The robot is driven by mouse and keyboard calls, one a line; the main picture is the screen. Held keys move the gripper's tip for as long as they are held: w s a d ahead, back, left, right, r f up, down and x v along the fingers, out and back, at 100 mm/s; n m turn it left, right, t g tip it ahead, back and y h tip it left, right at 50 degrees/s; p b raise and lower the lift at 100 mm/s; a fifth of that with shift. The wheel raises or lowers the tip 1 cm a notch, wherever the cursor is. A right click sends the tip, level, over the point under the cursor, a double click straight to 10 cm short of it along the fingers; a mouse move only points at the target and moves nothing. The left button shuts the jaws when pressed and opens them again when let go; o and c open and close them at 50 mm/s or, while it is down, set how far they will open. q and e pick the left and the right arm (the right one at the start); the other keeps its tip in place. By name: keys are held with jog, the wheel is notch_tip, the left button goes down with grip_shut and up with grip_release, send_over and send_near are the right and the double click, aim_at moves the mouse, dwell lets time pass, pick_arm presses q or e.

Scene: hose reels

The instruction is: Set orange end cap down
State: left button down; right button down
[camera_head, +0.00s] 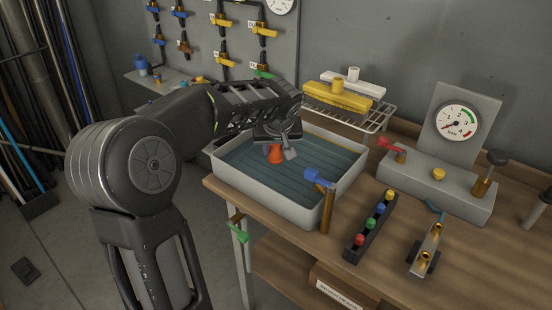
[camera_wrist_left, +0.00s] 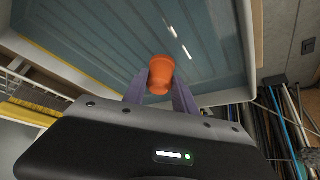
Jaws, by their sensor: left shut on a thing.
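The orange end cap (camera_head: 275,154) is between the fingers of my left gripper (camera_head: 276,147), over the tub (camera_head: 261,199). The left wrist view shows the cap (camera_wrist_left: 161,74) as a small tapered orange piece, with the fingers of my left gripper (camera_wrist_left: 160,92) shut on its sides. The tub is pale with a ribbed blue-grey floor. In the head view the gripper body hides the top of the cap. I cannot tell whether the cap touches the tub floor. My right gripper is in neither view.
A tap with a blue handle (camera_head: 318,179) stands at the tub's front right. A rack of coloured caps (camera_head: 369,228), a brass-fitted block (camera_head: 427,250) and a gauge stand (camera_head: 437,188) sit to the right. A wire shelf (camera_head: 371,120) with yellow and white pieces is behind the tub.

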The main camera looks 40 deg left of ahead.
aim_at(276, 156)
pick_arm(q)
jog(key=shift+f, duration=0.1)
jog(key=shift+f, duration=1.75)
jog(key=shift+f, duration=0.15)
jog(key=c, duration=1)
grip_release()
jog(key=shift+r, duration=0.35)
jog(key=v, duration=1.1)
jog(key=shift+d+r, duration=0.25)
jog(key=shift+s, duration=0.15)
